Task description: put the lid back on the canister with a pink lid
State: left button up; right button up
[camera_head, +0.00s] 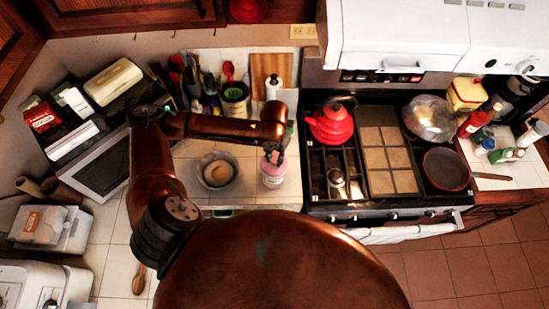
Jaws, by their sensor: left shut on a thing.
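The canister (272,180), pale with a pinkish band, stands on the tiled counter just left of the stove. My left gripper (271,155) comes down from above, directly over the canister, and is shut on the pink lid (268,163). The lid is small and partly covered by the fingers. It shows at the canister's top; I cannot tell whether it is seated or held slightly above the rim. My right gripper is not in view.
A bowl (216,170) stands left of the canister. A white-capped bottle (273,87) and a utensil holder (235,100) stand behind. The stove with a red kettle (333,124) is to the right. Bare counter (240,194) lies in front of the canister.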

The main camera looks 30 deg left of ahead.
pick_arm(q)
jog(key=o, duration=1)
jog(key=shift+o, duration=0.5)
jog(key=o, duration=0.4)
